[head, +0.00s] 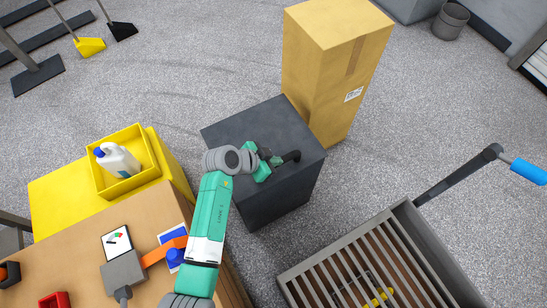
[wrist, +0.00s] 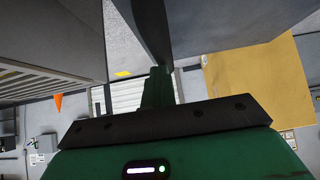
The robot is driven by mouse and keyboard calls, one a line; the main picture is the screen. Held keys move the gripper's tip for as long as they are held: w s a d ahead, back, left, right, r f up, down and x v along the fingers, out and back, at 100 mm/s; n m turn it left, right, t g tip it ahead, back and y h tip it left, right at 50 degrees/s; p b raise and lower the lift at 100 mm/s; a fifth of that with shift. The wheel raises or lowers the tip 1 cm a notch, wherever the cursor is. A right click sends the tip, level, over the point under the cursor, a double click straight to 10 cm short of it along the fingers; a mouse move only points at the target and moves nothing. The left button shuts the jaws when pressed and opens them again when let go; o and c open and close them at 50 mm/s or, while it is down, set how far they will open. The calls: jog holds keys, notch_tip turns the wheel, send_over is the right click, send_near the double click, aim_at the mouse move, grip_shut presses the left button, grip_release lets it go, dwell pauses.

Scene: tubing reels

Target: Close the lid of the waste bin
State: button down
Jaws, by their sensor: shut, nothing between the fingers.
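The waste bin (head: 280,205) is the dark grey box in the middle of the head view. Its lid (head: 240,126) shows as a flat dark top lying level across the box, with no gap that I can make out. My gripper (head: 279,160) is over this top, pointing right, with its fingers together and empty. A short black piece (head: 292,156) shows at the fingertips; I cannot tell whether it belongs to the lid. In the wrist view the green fingers (wrist: 158,85) are close beside a dark surface (wrist: 235,25), apparently the bin. Any contact is hidden.
A tall cardboard box (head: 325,75) stands right behind the bin. A slatted grey crate (head: 402,212) with a blue-handled bar is at front right. A workbench (head: 70,250) with a yellow tray (head: 103,188) is at left.

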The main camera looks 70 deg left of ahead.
jog(key=shift+s+d+f, duration=0.15)
jog(key=shift+d+f, duration=0.05)
jog(key=shift+f, duration=0.4)
jog(key=s+d+r+p, duration=0.1)
jog(key=s+r+p, duration=0.2)
jog(key=r, duration=0.3)
jog(key=s+d+r+p, duration=0.1)
jog(key=s+r+p, duration=0.2)
jog(key=r+p, duration=0.2)
jog(key=shift+s+d+r+p, duration=0.25)
jog(key=shift+d+r+p, duration=0.1)
jog(key=shift+r, duration=0.15)
